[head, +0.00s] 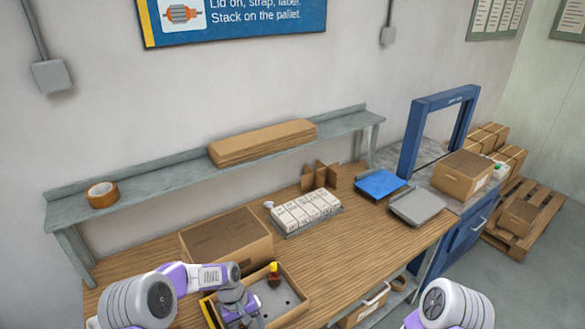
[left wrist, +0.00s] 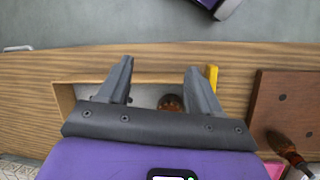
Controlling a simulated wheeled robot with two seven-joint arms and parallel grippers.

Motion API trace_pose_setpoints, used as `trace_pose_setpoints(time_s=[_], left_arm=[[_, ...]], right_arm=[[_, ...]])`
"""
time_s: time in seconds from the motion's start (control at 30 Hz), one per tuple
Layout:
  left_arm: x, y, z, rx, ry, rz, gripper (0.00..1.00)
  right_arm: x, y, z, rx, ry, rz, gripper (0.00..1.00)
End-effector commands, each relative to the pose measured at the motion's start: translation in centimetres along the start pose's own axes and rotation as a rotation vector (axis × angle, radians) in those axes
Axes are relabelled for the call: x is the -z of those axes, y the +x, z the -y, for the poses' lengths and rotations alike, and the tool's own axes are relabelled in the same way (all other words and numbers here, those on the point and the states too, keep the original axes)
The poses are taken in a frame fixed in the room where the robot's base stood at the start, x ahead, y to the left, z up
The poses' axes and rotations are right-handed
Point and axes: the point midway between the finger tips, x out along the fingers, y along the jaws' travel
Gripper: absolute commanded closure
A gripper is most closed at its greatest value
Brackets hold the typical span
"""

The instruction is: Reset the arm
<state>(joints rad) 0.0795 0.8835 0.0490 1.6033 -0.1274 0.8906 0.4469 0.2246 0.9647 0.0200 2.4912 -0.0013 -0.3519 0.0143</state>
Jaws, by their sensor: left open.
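My left arm comes in from the left in the head view. Its gripper (head: 242,312) is over a shallow wooden tray (head: 291,316) near the front of the bench. In the left wrist view the gripper (left wrist: 159,76) has its two fingers spread apart with nothing held between them. A small round brown thing (left wrist: 170,102) shows beyond and between the fingers, inside the tray. My right arm (head: 450,306) shows at the bottom right of the head view, but its gripper is out of frame.
A small red and yellow bottle-like item (head: 274,275) stands at the tray. A cardboard box (head: 227,240) is behind it. White cartons (head: 305,209), a blue plate (head: 380,183) and a grey plate (head: 417,206) lie further right. A shelf (head: 150,187) runs along the wall.

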Motion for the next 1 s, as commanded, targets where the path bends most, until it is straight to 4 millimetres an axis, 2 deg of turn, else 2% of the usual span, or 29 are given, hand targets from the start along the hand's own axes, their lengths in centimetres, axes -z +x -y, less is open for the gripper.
trace_pose_setpoints(time_s=[0.03,0.1,0.2,0.3,0.5,0.67,0.73,1.0], left_arm=[[-0.9,2.1,0.5,-0.016,0.017,0.0,0.36],[-2.2,4.9,1.1,-0.046,0.042,-0.018,0.36],[-4.5,8.6,2.2,-0.087,0.079,-0.054,0.36],[-7.2,11.4,3.3,-0.118,0.107,-0.096,0.36],[-12.4,14.6,5.6,-0.143,0.146,-0.177,0.36],[-16.4,15.3,7.5,-0.139,0.171,-0.236,0.36],[-14.9,17.6,7.7,-0.141,0.172,-0.244,0.36],[-13.1,22.9,8.7,-0.141,0.171,-0.243,0.36]], right_arm=[[0.0,0.0,0.0,0.0,0.0,0.0,0.46],[0.0,0.0,0.0,0.0,0.0,0.0,0.46],[0.1,0.0,0.0,0.0,0.0,-0.001,0.46],[0.1,0.0,0.0,0.0,0.0,-0.001,0.46],[0.0,0.0,0.0,0.0,0.0,-0.001,0.46],[0.0,0.0,0.0,0.0,0.0,-0.001,0.46],[0.2,2.3,-0.9,0.0,0.0,-0.002,0.46],[0.4,7.7,-2.9,0.0,0.001,-0.001,0.46]])
